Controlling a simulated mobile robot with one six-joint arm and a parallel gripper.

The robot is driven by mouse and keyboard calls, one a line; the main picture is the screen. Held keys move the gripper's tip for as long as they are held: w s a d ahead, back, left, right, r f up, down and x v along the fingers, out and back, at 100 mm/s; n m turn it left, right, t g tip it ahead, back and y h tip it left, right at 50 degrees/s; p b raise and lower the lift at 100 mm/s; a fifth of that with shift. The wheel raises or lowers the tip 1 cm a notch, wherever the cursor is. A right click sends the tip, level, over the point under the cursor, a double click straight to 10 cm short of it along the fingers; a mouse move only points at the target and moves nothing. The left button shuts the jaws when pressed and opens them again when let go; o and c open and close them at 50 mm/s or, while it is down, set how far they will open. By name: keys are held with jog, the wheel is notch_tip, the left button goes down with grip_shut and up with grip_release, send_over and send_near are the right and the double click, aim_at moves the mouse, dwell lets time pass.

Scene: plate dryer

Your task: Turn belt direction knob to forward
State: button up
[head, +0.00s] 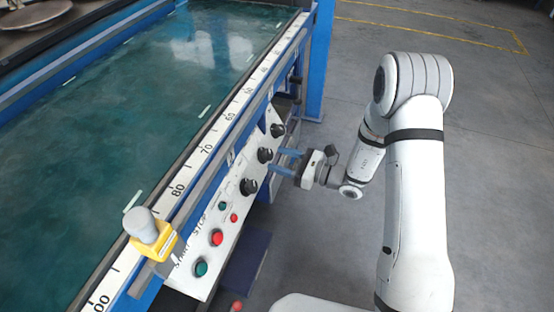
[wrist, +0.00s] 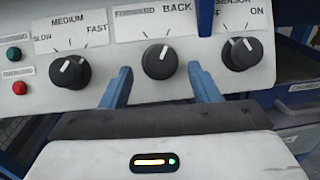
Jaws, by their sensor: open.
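The belt direction knob (wrist: 158,64) is black and round, the middle of three knobs in the wrist view. Its white mark points up and slightly right, toward the BACK label. It also shows in the head view (head: 265,155). My gripper (wrist: 160,70) is open, its two blue fingers left and right of this knob, with gaps visible and no clear contact. In the head view my gripper (head: 276,159) faces the panel from the right, fingertips close to the middle knob.
A speed knob (wrist: 70,73) marked SLOW, MEDIUM and FAST is on the left, and a sensor knob (wrist: 241,53) on the right. Red and green buttons (head: 217,238) sit lower on the panel. A yellow-based grey knob (head: 143,230) stands by the belt.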

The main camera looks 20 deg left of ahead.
jog(key=shift+w+a, duration=0.15)
jog(key=shift+a, duration=0.85)
jog(key=shift+c, duration=0.2)
jog(key=c, duration=0.9)
